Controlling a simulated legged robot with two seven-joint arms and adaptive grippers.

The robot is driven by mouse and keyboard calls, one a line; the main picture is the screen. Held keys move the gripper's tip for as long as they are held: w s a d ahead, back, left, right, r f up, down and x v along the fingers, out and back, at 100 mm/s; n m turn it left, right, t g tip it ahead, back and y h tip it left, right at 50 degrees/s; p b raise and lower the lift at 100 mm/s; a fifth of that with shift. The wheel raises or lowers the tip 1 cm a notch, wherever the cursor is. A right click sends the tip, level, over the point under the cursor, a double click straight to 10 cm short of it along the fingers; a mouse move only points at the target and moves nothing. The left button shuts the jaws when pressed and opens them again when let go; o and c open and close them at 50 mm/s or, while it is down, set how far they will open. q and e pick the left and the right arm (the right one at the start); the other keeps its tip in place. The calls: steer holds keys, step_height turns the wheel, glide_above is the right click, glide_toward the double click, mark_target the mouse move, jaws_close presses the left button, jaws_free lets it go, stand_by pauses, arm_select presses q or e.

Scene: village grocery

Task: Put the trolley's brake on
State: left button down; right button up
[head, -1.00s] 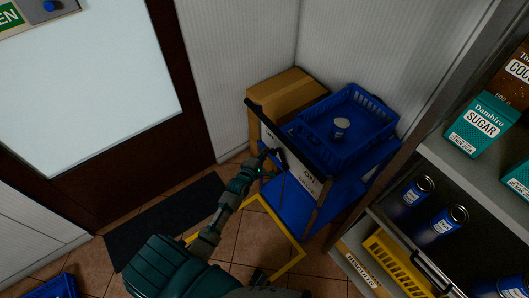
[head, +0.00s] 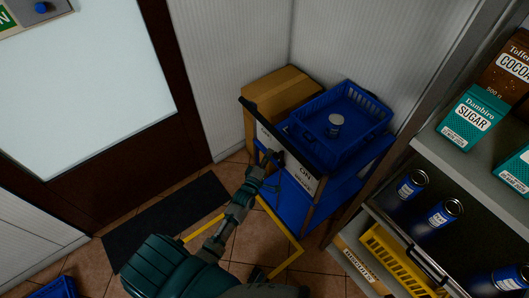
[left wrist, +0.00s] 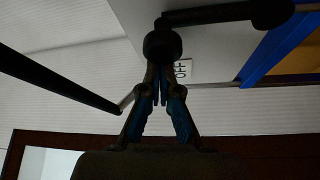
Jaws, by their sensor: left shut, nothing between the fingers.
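The blue trolley (head: 328,199) stands in the corner with a dark push handle (head: 268,124) and a pale end panel (head: 290,168). The panel carries printed labels; one reads OFF in the left wrist view (left wrist: 183,70). A dark brake lever (left wrist: 215,14) shows close up there, with a rounded knob at each end. My left gripper (head: 275,172) is at the panel beside the lever. In the left wrist view my left gripper (left wrist: 160,82) is shut and empty, its tips just under the nearer knob; I cannot tell if they touch. My right gripper is not in view.
A blue crate (head: 318,150) with a tin (head: 335,125) sits on the trolley's top. A cardboard box (head: 280,92) stands behind. Shelves (head: 440,165) with tins and packets are at right. Yellow floor marking (head: 283,225) and a dark mat (head: 165,222) lie in front.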

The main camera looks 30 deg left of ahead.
arm_select(q)
steer(key=s+d+f+m+t+h+b, duration=0.1)
steer(key=s+d+m+t+h+b, duration=0.1)
steer(key=d+m, duration=0.3)
steer(key=m+h+b, duration=0.1)
steer(key=m, duration=0.2)
steer(key=shift+s+d+t, duration=0.2)
steer(key=shift+d+t, duration=0.1)
steer(key=shift+t, duration=0.1)
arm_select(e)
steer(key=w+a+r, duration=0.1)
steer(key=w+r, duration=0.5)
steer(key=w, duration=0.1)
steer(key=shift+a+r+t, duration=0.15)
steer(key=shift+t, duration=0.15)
arm_select(q)
steer(key=shift+d, duration=0.1)
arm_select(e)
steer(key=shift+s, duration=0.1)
